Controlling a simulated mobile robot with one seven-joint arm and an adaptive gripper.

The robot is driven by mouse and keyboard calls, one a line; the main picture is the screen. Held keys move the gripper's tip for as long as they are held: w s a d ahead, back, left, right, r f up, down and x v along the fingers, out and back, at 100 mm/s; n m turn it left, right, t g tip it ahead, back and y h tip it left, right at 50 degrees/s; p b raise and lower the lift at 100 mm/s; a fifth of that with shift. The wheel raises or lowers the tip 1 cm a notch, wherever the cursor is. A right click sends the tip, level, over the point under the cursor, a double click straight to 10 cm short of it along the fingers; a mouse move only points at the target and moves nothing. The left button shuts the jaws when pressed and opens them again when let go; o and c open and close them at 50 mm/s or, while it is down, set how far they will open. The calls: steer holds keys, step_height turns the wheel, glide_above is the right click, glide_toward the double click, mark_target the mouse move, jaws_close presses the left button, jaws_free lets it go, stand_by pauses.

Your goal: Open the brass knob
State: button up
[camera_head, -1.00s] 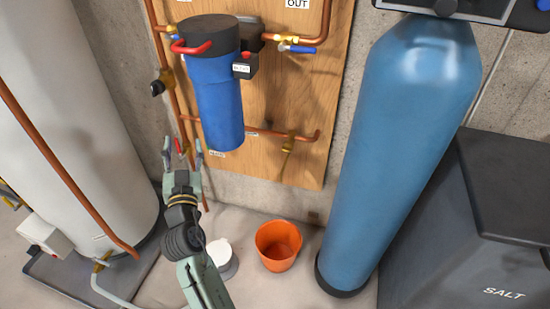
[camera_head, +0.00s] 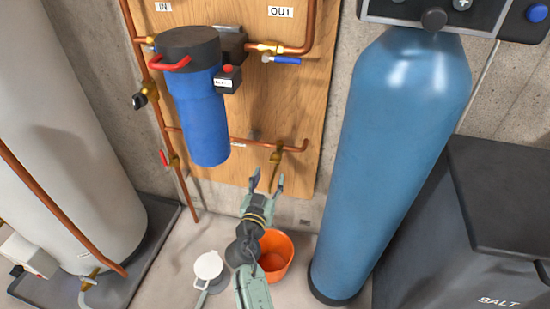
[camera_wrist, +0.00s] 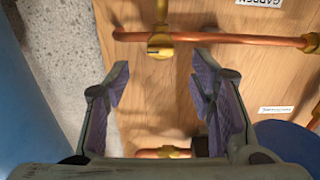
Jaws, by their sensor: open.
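The brass knob (camera_head: 277,155) is on a small brass valve at the right end of the low copper pipe on the wooden board. In the wrist view the brass valve (camera_wrist: 160,45) shows at top centre, just beyond and between my fingertips. My gripper (camera_head: 267,178) is open and empty, just below the knob in the head view. Both fingers show in the wrist view (camera_wrist: 160,62), spread apart, with a gap to the valve. I cannot tell whether either finger touches it.
A blue filter housing (camera_head: 200,120) hangs on the board to the left. A tall blue tank (camera_head: 395,150) stands to the right, beside a dark salt bin (camera_head: 500,200). An orange bucket (camera_head: 275,255) and a white container (camera_head: 208,268) stand on the floor below my arm.

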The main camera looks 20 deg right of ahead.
mark_target(274, 163)
steer(key=p+x, duration=0.2)
steer(key=x, duration=0.6)
steer(key=shift+p, duration=0.3)
steer(key=c, duration=1.1)
